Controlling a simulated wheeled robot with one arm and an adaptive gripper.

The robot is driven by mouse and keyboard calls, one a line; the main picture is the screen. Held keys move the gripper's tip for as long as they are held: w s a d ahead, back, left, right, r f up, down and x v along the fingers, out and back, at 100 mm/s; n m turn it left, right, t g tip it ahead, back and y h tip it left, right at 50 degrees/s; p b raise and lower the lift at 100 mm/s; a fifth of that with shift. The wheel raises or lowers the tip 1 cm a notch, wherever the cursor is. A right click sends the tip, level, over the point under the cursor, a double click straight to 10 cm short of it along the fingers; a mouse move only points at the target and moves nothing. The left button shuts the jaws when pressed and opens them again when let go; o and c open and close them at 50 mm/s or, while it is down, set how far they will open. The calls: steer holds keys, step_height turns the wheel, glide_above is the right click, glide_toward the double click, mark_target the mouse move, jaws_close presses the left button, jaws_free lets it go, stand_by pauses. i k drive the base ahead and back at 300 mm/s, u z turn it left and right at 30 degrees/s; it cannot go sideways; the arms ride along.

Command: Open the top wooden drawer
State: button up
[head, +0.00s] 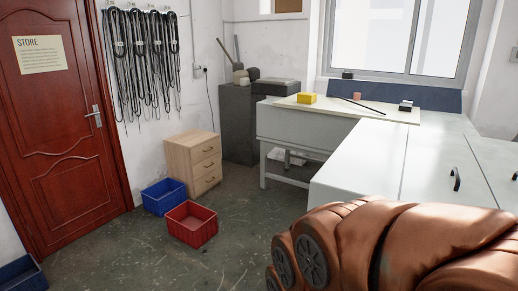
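The light wooden drawer cabinet (179,158) stands on the floor against the white wall, left of centre in the head view. It has 3 drawers, one above another, each with a small dark handle. The top wooden drawer (201,151) looks shut, flush with the fronts below it. Its front faces right and towards the camera. My gripper is not in view, so its state and its distance from the drawer do not show.
A blue crate (157,202) and a red crate (191,235) sit on the floor before the cabinet. A white workbench (300,122) stands to the right. Open floor (240,215) lies between. A brown ribbed shape, unidentified, blocks the lower right.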

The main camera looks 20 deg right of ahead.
mark_target(201, 153)
steer(key=z, duration=0.2)
steer(key=i, duration=4)
steer(key=z, duration=1.25)
steer(key=i, duration=0.95)
steer(key=u, duration=1.4)
